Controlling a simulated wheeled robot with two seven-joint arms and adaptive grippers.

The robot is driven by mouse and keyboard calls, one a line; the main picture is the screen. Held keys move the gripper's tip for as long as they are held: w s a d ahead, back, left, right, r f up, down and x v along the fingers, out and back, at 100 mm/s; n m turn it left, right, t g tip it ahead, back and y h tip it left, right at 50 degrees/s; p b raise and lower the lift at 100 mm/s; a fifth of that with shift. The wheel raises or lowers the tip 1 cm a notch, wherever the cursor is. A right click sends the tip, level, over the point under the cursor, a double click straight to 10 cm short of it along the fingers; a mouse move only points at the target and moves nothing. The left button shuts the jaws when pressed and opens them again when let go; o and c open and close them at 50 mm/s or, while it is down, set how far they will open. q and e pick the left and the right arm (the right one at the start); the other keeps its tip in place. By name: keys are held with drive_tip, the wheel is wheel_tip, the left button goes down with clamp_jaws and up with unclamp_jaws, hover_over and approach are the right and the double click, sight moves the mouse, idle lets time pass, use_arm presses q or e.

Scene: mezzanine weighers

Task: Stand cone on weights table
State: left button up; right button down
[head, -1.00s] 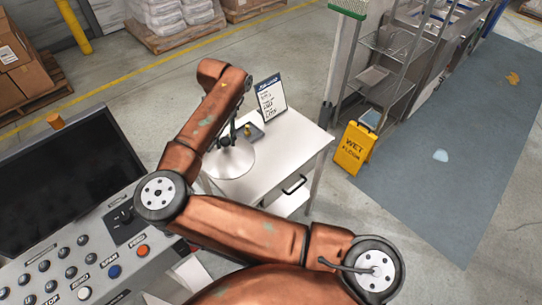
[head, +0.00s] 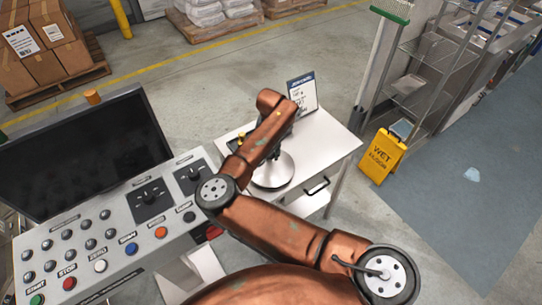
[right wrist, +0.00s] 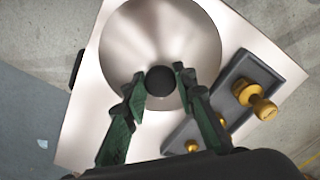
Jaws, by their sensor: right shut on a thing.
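The cone (head: 271,172) is a pale metal cone with a wide round base and a black knob on top. It is upright over the white weights table (head: 328,146). My right gripper (head: 284,142) is above it, partly hidden by my arm in the head view. I cannot tell whether the base touches the tabletop. My left gripper is not in view.
A dark tray (right wrist: 228,72) with brass weights (right wrist: 257,103) lies close beside the cone. A framed sign (head: 305,92) stands at the table's back. A console with a screen (head: 80,150) is at left, a yellow wet-floor sign (head: 382,157) at right.

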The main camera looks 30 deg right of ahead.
drive_tip(key=shift+f, duration=1.05)
drive_tip(key=c, duration=1.6)
unclamp_jaws()
drive_tip(key=shift+r, duration=0.1)
wheel_tip(320, 180, up, 12)
drive_tip(key=shift+r+b, duration=0.1)
drive_tip(key=shift+b, duration=0.3)
drive_tip(key=shift+d, duration=0.1)
